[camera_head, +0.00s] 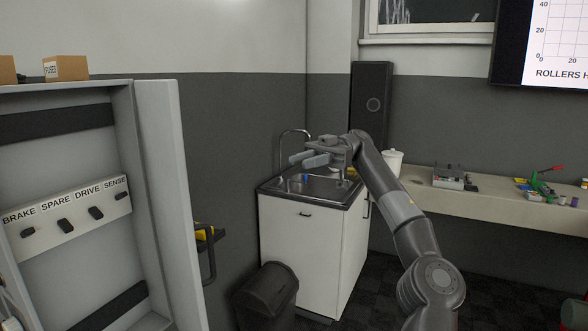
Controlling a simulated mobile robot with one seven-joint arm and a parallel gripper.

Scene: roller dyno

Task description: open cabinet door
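A tall grey cabinet (122,150) stands at the left, with its inside showing. Its pale door (165,190) stands swung open at the cabinet's right side, and a dark bar handle (209,262) sticks out beyond its right edge. My gripper (302,160) is in the middle of the view, in front of the sink, pointing left. Its two fingers look apart with nothing between them. It is clear of the tall cabinet's door and handle. A white sink cabinet (300,250) with closed fronts and small dark handles (305,214) stands below and behind my gripper.
A labelled switch panel (70,222) is inside the tall cabinet. Small cardboard boxes (66,68) sit on top. A dark bin (268,296) stands before the sink cabinet. A workbench (480,200) with tools runs along the right. A yellow item (204,232) shows behind the door.

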